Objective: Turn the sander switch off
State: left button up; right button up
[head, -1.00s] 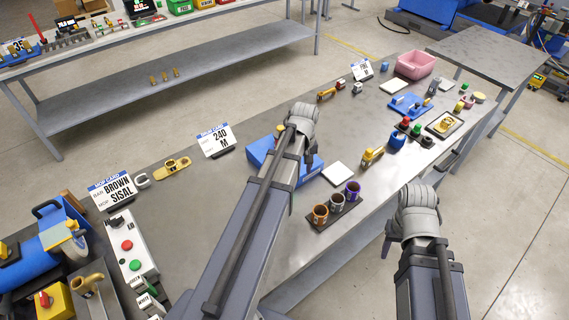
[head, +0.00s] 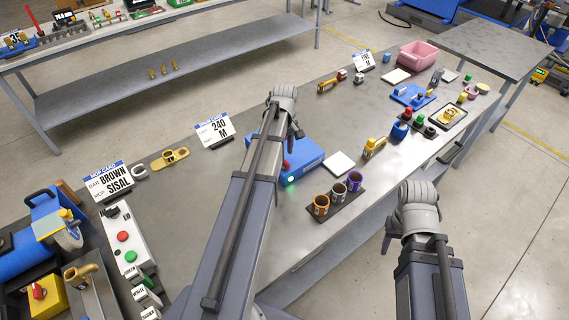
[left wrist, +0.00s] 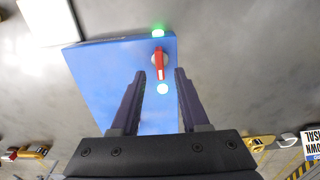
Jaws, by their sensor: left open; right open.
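A blue box (head: 312,157) lies on the grey bench, partly hidden by my left arm in the head view. It fills the middle of the left wrist view (left wrist: 105,80). The lever points roughly along the line between the lamps. My left gripper (left wrist: 158,80) is open and empty above the box, its fingers on either side of the lever in the picture; touching cannot be told. My right gripper (head: 388,243) hangs off the bench's front edge, with nothing seen in it.
A white pad (head: 339,162) and a rack of cups (head: 337,204) are right of the box. A job card (head: 214,131) stands behind it. A control box with red and green buttons (head: 124,240) and a blue machine (head: 45,232) are at the left.

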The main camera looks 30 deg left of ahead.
aim_at(285, 164)
pick_arm(q)
notch_tip(285, 164, down, 4)
jog(key=b, duration=0.3)
jog(key=shift+f, duration=0.2)
grip_shut()
dwell(0.4)
